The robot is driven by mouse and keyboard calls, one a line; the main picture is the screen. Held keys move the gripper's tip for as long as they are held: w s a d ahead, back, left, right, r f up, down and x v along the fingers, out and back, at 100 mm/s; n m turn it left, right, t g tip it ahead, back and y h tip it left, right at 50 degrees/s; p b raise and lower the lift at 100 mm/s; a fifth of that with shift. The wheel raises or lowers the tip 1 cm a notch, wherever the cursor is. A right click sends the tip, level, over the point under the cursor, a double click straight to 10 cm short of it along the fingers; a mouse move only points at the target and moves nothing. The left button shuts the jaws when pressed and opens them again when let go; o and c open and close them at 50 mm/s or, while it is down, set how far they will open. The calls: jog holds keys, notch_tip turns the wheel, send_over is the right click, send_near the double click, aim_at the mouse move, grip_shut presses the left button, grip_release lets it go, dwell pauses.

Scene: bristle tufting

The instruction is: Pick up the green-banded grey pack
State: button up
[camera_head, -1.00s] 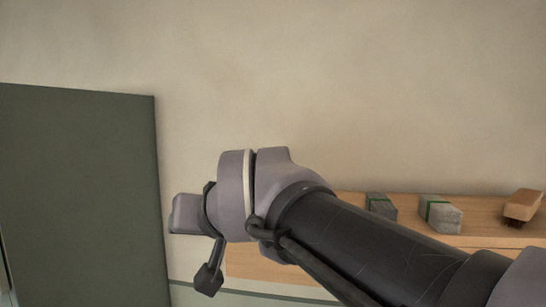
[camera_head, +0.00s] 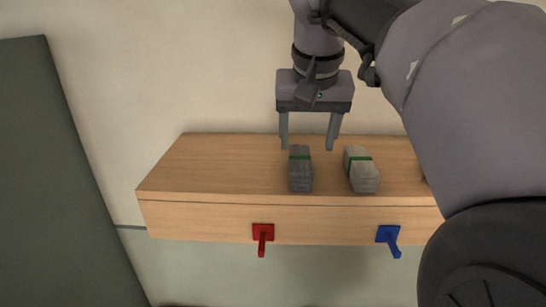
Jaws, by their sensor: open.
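Two grey packs with green bands lie on a wooden shelf (camera_head: 215,170). The left, darker grey pack (camera_head: 300,175) sits near the middle of the shelf. The right, paler grey pack (camera_head: 363,175) lies a short gap to its right, slightly turned. My gripper (camera_head: 308,146) points down with its two fingers apart and nothing between them. Its fingertips show just beyond the far end of the darker pack, one to each side of it. I cannot tell their exact height above the shelf.
A red hook (camera_head: 262,236) and a blue hook (camera_head: 389,238) stick out from the shelf's front face. The shelf's left part is bare. My arm covers its right end, where a sliver of a brown object shows. A dark green panel (camera_head: 50,180) stands at left.

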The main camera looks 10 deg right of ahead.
aim_at(300, 158)
jog(key=x, duration=0.3)
jog(key=a+x, duration=0.1)
jog(key=x, duration=0.2)
jog(key=shift+a+f, duration=0.1)
jog(key=shift+a, duration=0.05)
jog(key=shift+w+d, duration=0.15)
jog(key=shift+d, duration=0.2)
jog(key=shift+s+a, duration=0.2)
jog(key=shift+a, duration=0.1)
jog(key=shift+w+d+f, duration=0.1)
jog(key=shift+d+f, duration=0.1)
jog(key=shift+f, duration=0.05)
jog(key=shift+a, duration=0.1)
jog(key=shift+c, duration=0.2)
grip_shut()
